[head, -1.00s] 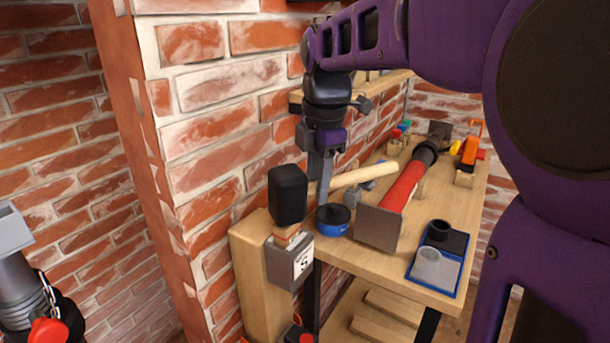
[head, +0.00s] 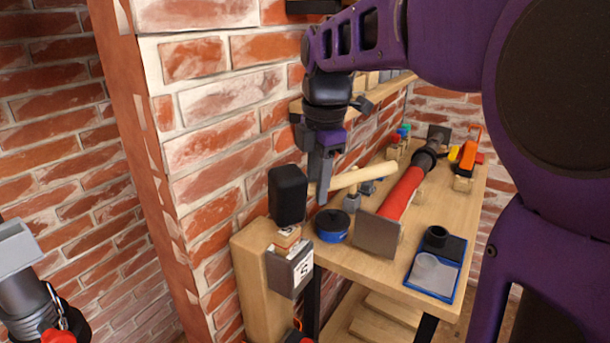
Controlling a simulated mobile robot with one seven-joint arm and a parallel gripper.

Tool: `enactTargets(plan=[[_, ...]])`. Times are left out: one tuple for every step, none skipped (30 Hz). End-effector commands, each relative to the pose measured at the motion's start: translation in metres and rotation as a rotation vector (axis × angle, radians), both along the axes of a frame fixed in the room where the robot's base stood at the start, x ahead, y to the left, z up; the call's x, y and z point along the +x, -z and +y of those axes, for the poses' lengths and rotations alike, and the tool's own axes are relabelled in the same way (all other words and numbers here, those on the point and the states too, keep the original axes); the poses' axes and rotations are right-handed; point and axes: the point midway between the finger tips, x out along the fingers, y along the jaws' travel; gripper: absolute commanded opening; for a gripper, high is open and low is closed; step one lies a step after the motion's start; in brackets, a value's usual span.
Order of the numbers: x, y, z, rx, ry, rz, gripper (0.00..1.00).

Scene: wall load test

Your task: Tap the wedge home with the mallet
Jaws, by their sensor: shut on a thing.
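In the head view, my gripper (head: 320,182) is shut on the wooden handle of the mallet (head: 288,195). The mallet's black block head points left and hangs over the wedge, while its pale handle runs right and slightly up past my fingers. The small wooden wedge (head: 287,240) stands up out of the top of a grey metal block (head: 291,268) with a white marked label. A small gap shows between the mallet head and the wedge. The block sits at the end of a wooden beam beside the brick wall.
A wooden bench (head: 385,262) stands right of the block. It bears a blue tape roll (head: 332,226), a red cylinder with a square grey plate (head: 404,193), a blue tray (head: 435,275) and an orange tool (head: 470,150). The brick wall (head: 215,130) is close on the left.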

Motion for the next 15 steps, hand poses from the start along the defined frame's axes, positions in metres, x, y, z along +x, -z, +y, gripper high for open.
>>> enactTargets(plan=[[0.0, 0.0, 0.0, 0.001, 0.0, -0.002, 0.0], [0.0, 0.001, 0.0, 0.0, 0.0, -0.001, 0.0], [0.0, 0.002, 0.0, 0.0, 0.0, -0.001, 0.0], [0.0, 0.004, 0.0, 0.0, 0.0, -0.001, 0.0], [0.0, 0.006, 0.0, 0.0, 0.0, -0.001, 0.0], [0.0, 0.009, 0.0, 0.0, 0.0, -0.001, 0.0], [0.0, 0.012, 0.0, 0.0, 0.0, -0.001, 0.0], [0.0, 0.014, 0.0, 0.0, 0.0, -0.001, 0.0], [0.0, 0.018, 0.0, 0.0, 0.0, -0.001, 0.0], [0.0, 0.021, 0.0, 0.0, 0.0, -0.001, 0.0], [0.0, 0.024, 0.0, 0.0, 0.0, 0.0, 0.0], [0.0, 0.027, 0.0, 0.0, 0.0, 0.0, 0.0], [0.0, 0.03, 0.0, 0.0, 0.0, 0.0, 0.0], [0.0, 0.033, 0.0, 0.0, 0.0, 0.0, 0.0], [0.0, 0.036, 0.0, 0.0, 0.0, 0.0, 0.0]])
